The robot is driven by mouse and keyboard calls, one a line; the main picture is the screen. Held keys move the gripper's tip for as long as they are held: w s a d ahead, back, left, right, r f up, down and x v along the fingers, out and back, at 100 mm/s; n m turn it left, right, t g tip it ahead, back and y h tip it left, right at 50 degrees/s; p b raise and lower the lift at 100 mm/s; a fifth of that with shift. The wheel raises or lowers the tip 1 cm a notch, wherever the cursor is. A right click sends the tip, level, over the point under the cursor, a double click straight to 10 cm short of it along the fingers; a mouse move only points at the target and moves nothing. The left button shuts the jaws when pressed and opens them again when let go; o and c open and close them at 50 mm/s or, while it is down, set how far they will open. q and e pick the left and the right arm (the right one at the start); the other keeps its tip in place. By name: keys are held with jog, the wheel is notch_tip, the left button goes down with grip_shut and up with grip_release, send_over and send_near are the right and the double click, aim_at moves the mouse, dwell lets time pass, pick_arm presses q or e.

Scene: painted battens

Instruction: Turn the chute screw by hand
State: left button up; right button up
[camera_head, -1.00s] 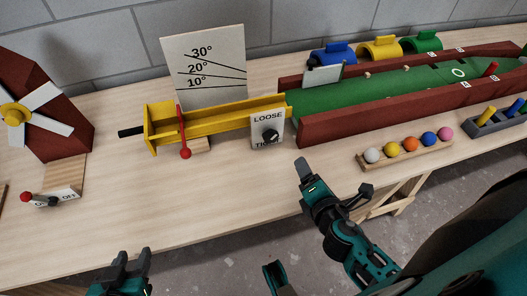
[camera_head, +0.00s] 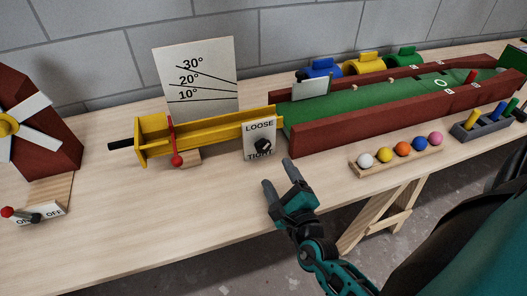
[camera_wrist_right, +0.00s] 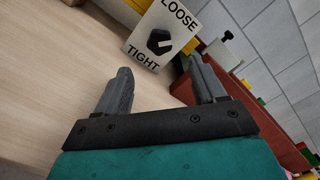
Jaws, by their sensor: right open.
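The chute screw is a black knob (camera_head: 263,146) on a white plate (camera_head: 250,141) marked LOOSE at the top and TIGHT at the bottom. The plate stands at the right end of the yellow chute (camera_head: 205,132). The knob also shows in the right wrist view (camera_wrist_right: 159,41), ahead of the fingers. My right gripper (camera_head: 282,180) is open and empty, just in front of and below the knob, apart from it. In the right wrist view its two fingers (camera_wrist_right: 160,88) are spread wide, with bare table between them. My left gripper is out of view.
A red lever (camera_head: 176,160) hangs at the chute's front, before an angle board (camera_head: 197,78). A red-walled green lane (camera_head: 330,105) runs right. A rack of several balls (camera_head: 397,157) lies near the front edge. The table (camera_head: 180,210) left of my gripper is clear.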

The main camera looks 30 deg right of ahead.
aim_at(264, 149)
jog(key=b+x, duration=0.1)
jog(key=x, duration=0.9)
jog(key=shift+a, duration=0.1)
jog(key=c, duration=1.1)
jog(key=shift+o, duration=0.2)
